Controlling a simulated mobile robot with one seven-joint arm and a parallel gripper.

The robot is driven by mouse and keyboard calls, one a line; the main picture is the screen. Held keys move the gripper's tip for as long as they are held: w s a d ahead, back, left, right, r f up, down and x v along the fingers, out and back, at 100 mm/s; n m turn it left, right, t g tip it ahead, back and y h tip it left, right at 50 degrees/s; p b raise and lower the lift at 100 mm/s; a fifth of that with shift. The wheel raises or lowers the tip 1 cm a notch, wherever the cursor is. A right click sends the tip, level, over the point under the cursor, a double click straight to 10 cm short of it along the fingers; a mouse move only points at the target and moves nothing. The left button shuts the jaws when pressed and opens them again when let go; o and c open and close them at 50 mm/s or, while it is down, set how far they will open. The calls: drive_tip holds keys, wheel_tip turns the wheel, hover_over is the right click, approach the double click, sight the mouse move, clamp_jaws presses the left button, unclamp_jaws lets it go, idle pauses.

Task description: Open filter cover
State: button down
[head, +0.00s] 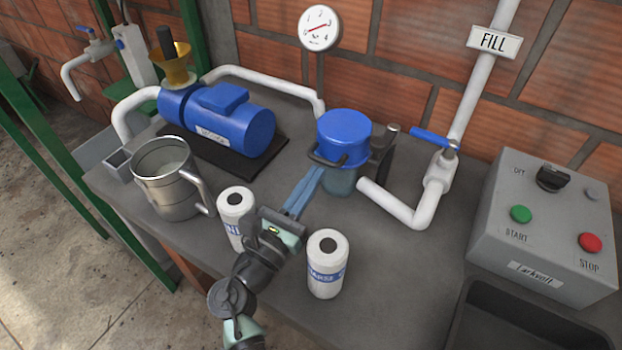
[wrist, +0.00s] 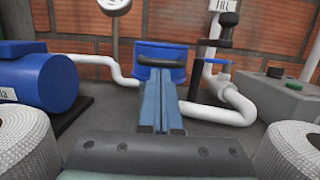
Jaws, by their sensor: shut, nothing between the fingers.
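The filter has a blue cover (head: 344,132) that sits on a grey-blue bowl (head: 340,181) at the middle of the bench. A dark handle (head: 326,160) sticks out at the cover's front left. My gripper (head: 315,172) is shut and empty, with its blue fingertips close to the handle. In the wrist view the blue cover (wrist: 160,58) is straight ahead. The handle (wrist: 161,73) crosses just beyond the tips of my gripper (wrist: 161,80). I cannot tell whether the tips touch it. The fingers hide part of the bowl.
Two white rolls (head: 236,213) (head: 327,262) stand on either side of my arm. A blue pump (head: 220,118) and metal jug (head: 170,178) are at the left. A white pipe (head: 400,205) with a blue-levered valve (head: 434,139) and grey control box (head: 545,225) are at the right.

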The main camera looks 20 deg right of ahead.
drive_tip(key=shift+r+p, duration=0.5)
drive_tip(key=shift+p, duration=0.6)
